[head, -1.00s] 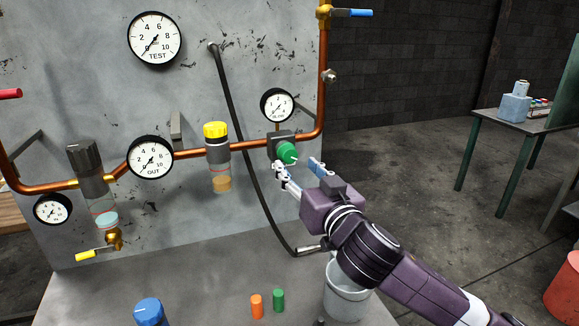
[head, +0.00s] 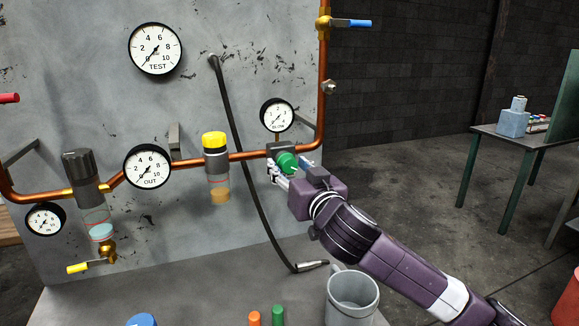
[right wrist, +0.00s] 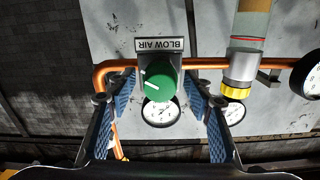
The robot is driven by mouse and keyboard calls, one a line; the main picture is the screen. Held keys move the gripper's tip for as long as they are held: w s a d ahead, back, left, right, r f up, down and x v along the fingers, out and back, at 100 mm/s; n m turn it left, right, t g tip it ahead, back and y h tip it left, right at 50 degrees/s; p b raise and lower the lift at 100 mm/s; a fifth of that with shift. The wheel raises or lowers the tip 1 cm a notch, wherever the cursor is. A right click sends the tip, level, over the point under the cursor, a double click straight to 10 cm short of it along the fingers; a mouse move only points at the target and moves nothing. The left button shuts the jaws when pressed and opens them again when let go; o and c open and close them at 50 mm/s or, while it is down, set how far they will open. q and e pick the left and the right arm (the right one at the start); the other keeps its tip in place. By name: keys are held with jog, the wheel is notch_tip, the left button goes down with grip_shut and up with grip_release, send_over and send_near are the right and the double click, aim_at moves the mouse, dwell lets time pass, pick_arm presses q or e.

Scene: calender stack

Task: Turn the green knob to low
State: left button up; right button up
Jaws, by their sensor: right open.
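The green knob (head: 286,163) sits on a dark block on the copper pipe at the right of the panel, below a small gauge (head: 277,115). In the right wrist view the green knob (right wrist: 161,82) bears a white pointer line and is under a "BLOW AIR" label (right wrist: 160,45), which appears upside down. My right gripper (head: 291,170) is open, its blue-padded fingers on either side of the knob. In the right wrist view a gap shows between each finger and the knob. Any low marking is not readable. My left gripper is not in view.
A yellow-capped filter (head: 217,165) and the OUT gauge (head: 147,166) are left of the knob. A black hose (head: 246,170) hangs beside it. A grey bucket (head: 351,300) stands below my right arm, near small orange (head: 254,318) and green (head: 278,315) cylinders.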

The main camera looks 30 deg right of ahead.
jog(key=c, duration=1.2)
jog(key=shift+o, duration=0.2)
jog(key=shift+n, duration=0.3)
